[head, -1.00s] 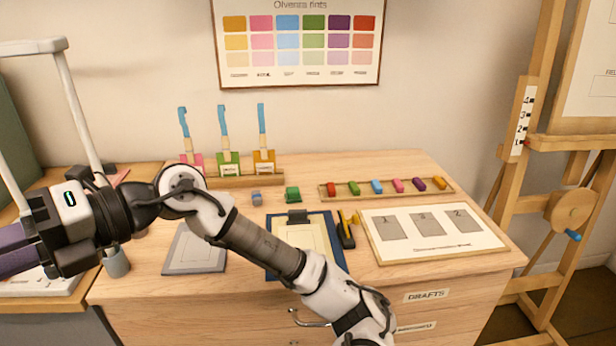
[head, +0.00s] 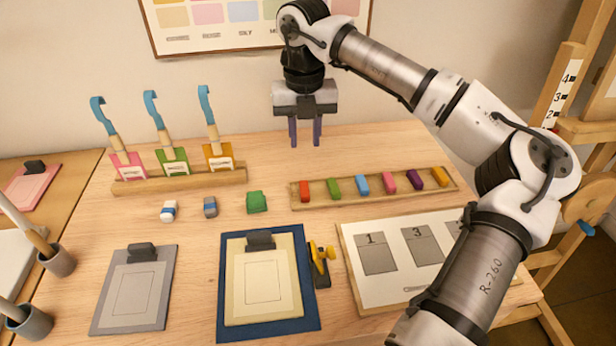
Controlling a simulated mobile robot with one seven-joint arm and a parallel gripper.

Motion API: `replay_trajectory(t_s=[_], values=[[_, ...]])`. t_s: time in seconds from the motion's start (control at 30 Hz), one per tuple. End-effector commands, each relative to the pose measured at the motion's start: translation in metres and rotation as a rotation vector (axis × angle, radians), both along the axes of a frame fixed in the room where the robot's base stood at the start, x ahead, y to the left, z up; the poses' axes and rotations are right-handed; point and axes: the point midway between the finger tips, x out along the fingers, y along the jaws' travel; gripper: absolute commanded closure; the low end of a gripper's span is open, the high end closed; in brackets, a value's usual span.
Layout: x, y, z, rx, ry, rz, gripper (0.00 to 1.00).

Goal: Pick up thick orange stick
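The thick orange stick (head: 439,175) lies at the right end of a wooden tray (head: 349,202), beside the purple stick. It is a short yellow-orange block. My gripper (head: 306,143) points down above the back of the table, left of the orange stick and behind the tray's left end. Its two dark purple fingers are apart with nothing between them.
Red, green, blue, pink and purple sticks (head: 415,178) share the tray. A numbered card (head: 395,290) lies in front of it. Clipboards (head: 262,296), small blocks and a rack (head: 180,181) with blue-handled tools stand to the left. My arm spans the right side.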

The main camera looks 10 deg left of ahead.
Motion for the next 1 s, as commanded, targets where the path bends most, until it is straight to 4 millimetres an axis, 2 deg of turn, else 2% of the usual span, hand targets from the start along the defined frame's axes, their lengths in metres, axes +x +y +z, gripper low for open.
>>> replay_trajectory(t_s=[0.33, 0.67, 0.9, 1.0], values=[[0.000, 0.000, -0.063, 0.000, 0.005, 0.001, 0.71], [0.000, 0.001, -0.089, 0.002, 0.005, 0.002, 0.71], [0.002, 0.002, -0.124, 0.003, 0.004, 0.002, 0.71], [0.002, 0.002, -0.131, 0.002, 0.003, 0.003, 0.71]])
